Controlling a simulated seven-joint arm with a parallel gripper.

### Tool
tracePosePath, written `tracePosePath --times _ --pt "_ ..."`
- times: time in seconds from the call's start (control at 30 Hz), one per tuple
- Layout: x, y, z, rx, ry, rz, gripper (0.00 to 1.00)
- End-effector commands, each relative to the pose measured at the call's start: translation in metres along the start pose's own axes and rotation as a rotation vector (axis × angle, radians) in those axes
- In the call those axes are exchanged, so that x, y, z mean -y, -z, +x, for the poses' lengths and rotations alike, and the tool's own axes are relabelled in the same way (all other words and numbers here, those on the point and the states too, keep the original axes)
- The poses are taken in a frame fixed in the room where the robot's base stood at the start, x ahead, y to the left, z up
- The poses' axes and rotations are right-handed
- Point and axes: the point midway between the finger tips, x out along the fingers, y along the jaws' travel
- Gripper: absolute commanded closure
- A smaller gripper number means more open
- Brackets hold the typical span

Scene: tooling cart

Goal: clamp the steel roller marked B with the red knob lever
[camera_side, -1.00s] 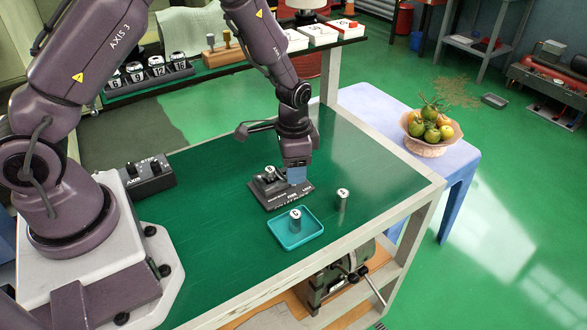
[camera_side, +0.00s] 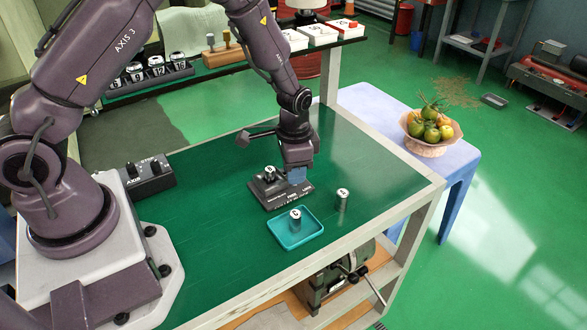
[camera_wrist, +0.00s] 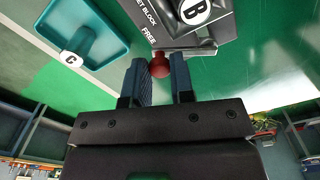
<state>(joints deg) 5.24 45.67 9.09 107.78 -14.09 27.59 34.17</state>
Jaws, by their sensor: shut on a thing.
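The steel roller marked B (camera_wrist: 195,10) sits in the dark clamp block (camera_wrist: 225,22). In the side view the block (camera_side: 268,197) stands on the green cart top with a roller (camera_side: 270,174) in it. The red knob (camera_wrist: 160,66) of the lever is between my fingertips in the wrist view, by the word FREE on the block. My gripper (camera_wrist: 160,75) is shut on the knob. In the side view my gripper (camera_side: 298,176) is low at the block's right side and hides the knob and lever.
Another roller (camera_side: 342,202) stands upright right of the block. A control box (camera_side: 150,180) is at the left. The cart top behind the block is clear.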

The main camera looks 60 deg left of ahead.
Motion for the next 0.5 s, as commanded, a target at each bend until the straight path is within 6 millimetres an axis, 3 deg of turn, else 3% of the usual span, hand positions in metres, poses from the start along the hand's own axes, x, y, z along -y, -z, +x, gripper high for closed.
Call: tracePosePath --times 0.5 --pt "0.001 0.021 0.000 -0.001 0.001 -0.381 1.00"
